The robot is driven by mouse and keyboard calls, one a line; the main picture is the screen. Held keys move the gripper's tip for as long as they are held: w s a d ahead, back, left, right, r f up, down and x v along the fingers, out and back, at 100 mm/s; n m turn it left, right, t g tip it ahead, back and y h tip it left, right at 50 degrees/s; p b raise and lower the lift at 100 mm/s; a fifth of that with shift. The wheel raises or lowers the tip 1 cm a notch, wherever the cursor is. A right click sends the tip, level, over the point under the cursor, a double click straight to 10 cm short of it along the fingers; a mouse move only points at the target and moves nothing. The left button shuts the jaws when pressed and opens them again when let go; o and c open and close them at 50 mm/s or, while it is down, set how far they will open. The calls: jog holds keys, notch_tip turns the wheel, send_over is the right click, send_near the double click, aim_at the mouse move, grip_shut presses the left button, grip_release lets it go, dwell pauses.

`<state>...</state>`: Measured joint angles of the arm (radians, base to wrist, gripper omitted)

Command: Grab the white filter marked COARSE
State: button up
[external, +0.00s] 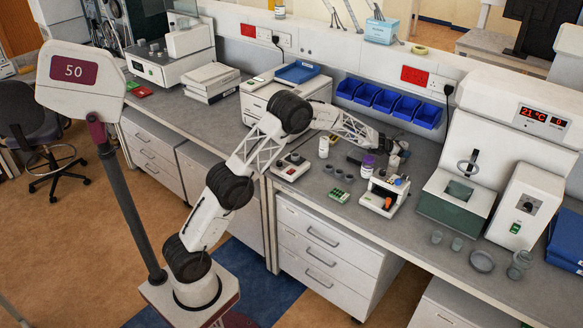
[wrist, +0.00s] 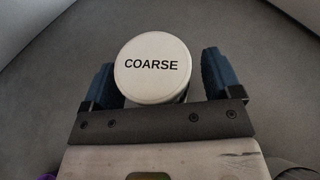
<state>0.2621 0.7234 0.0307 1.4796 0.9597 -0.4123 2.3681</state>
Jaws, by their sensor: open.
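The white filter marked COARSE (wrist: 152,64) shows in the wrist view as a round white disc with black lettering, seen from its flat face. My gripper (wrist: 159,78) has its two blue fingers apart, one on each side of the filter. Darker parts below the disc are mostly hidden by the gripper body.
A white bottle (external: 323,147), a purple-capped bottle (external: 367,164) and a small white device (external: 385,194) stand near my gripper. Blue bins (external: 388,101) hang on the wall behind. A large white machine (external: 505,130) is at the right. The grey bench front is partly clear.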

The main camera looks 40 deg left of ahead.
jog(key=c, duration=1.1)
jog(key=shift+o, duration=0.2)
jog(key=shift+r, duration=0.15)
jog(key=shift+r, duration=4.9)
